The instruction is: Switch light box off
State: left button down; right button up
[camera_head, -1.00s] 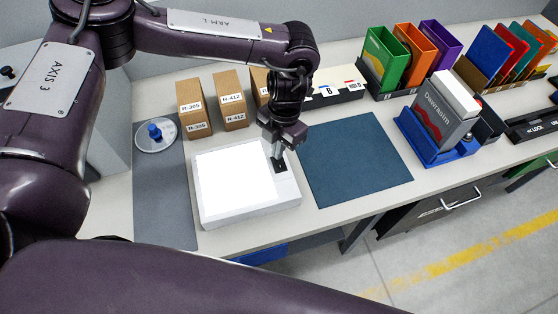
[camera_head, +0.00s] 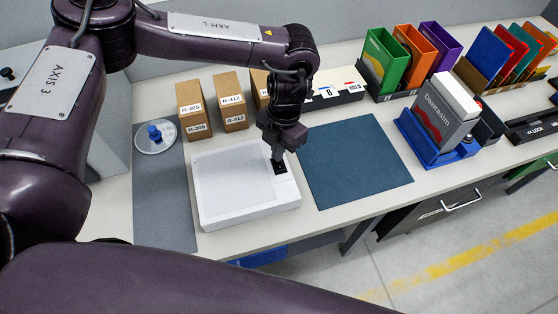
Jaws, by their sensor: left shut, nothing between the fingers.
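The light box (camera_head: 238,190) is a white, flat box on the bench, and its panel is a dull white, not glowing. A small black switch (camera_head: 281,168) sits on the strip at its right side. My left gripper (camera_head: 278,160) points down over that strip, shut and empty, with its fingertips at the switch. It looks in contact with the switch, and the fingertips partly hide it. My right gripper is not in view.
Cardboard boxes (camera_head: 194,108) stand behind the light box. A blue-green mat (camera_head: 355,160) lies to its right, and a grey mat (camera_head: 165,205) with a blue-knobbed round dish (camera_head: 155,137) to its left. A blue holder (camera_head: 425,145) with a Dawrasim box (camera_head: 446,110) stands farther right.

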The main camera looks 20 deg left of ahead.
pick_arm(q)
notch_tip(320, 180, up, 6)
jog(key=p, duration=0.4)
jog(key=shift+s, duration=0.1)
dwell(0.6)
